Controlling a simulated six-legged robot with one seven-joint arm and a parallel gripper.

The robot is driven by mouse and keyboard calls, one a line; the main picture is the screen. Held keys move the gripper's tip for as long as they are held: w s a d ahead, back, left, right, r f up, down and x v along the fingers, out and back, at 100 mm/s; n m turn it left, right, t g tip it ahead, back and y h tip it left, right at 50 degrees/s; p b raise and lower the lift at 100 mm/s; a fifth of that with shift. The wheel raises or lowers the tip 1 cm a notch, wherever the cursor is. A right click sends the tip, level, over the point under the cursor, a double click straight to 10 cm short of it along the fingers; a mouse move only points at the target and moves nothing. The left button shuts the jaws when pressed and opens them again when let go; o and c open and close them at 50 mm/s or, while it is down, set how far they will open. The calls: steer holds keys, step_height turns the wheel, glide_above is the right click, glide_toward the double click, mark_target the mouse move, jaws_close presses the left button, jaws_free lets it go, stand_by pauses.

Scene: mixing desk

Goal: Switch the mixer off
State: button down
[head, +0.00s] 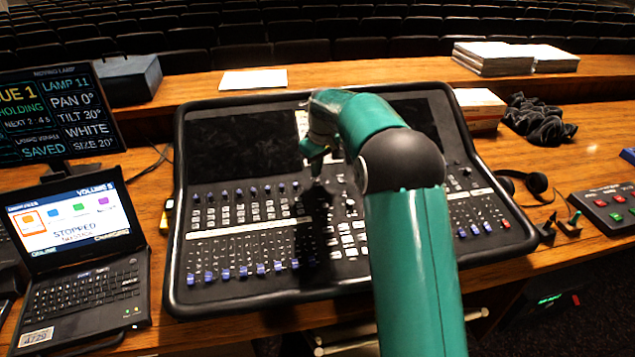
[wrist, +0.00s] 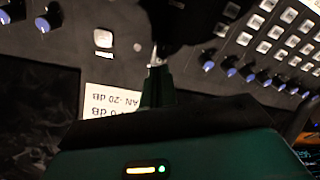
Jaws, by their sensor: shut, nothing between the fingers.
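The mixer (head: 240,289) is a wide black console with dark screens at its back and rows of knobs, buttons and blue-capped faders. In the wrist view a pale square button (wrist: 103,38) with a reddish tint sits on the dark panel, left of my gripper. A white label (wrist: 112,98) with upside-down lettering lies below that button. A dark part of my gripper hides some of the panel there.
A laptop (head: 82,290) reading STOPPED and a lamp display (head: 55,115) stand left of the mixer. Headphones (head: 535,182), a small box with red and green buttons (head: 605,210), and a dark cloth (head: 538,120) lie to the right. Papers (head: 253,79) lie behind it.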

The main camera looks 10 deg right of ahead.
mark_target(317, 181)
step_height(317, 181, up, 5)
steer(key=shift+r, duration=0.15)
stand_by(0.5)
stand_by(0.4)
